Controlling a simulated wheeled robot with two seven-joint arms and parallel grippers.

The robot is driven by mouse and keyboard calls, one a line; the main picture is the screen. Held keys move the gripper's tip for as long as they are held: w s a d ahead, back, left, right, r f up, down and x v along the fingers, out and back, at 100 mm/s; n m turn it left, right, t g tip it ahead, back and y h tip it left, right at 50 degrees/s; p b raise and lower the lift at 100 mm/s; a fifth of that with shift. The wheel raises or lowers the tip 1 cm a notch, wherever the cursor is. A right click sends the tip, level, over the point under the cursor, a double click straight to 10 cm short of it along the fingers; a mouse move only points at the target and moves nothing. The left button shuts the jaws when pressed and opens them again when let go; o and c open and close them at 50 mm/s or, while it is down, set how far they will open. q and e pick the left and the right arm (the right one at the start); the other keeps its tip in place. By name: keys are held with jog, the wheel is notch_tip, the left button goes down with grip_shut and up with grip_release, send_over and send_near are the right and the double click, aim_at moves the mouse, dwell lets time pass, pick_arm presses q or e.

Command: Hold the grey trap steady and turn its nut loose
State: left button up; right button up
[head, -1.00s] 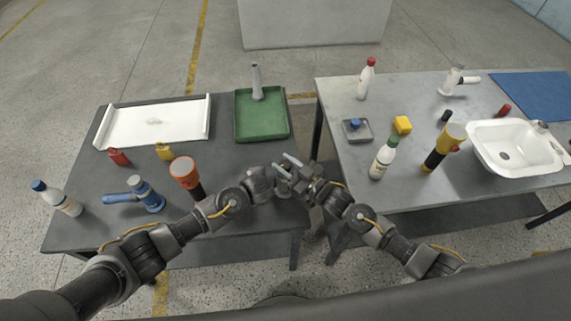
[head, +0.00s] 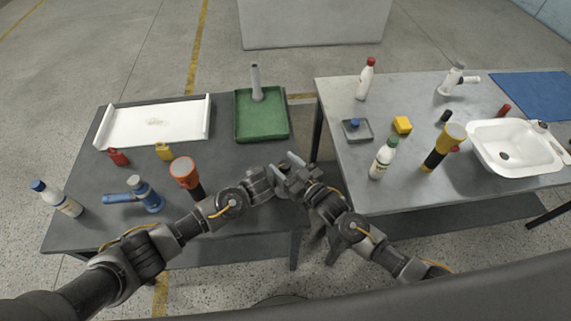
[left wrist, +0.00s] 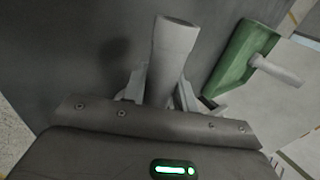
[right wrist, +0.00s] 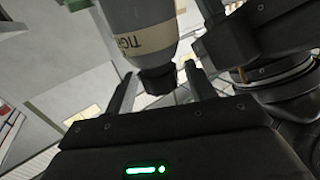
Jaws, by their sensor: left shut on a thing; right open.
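My left gripper (left wrist: 162,92) is shut on the grey trap (left wrist: 174,42), whose pale pipe end sticks up between the fingers in the left wrist view. In the right wrist view the trap's grey body (right wrist: 140,14) has a cream label with dark letters. Its dark nut (right wrist: 156,78) hangs below, between the spread fingers of my right gripper (right wrist: 160,92). The right gripper is open; I cannot tell whether either finger touches the nut. In the head view the grippers meet near the left table's right edge (head: 292,166), and they largely hide the trap.
A green tray (head: 241,131) with an upright grey pipe (head: 255,82) stands on the left table beyond my grippers. An orange-topped flashlight (head: 184,172) stands close to my left arm. The right table (head: 410,195) holds bottles and a white basin (head: 487,152). A gap separates the tables.

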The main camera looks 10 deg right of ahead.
jog(key=shift+s, duration=0.1)
jog(key=v, duration=1.2)
pick_arm(q)
jog(key=o, duration=1.2)
jog(key=shift+c, duration=0.2)
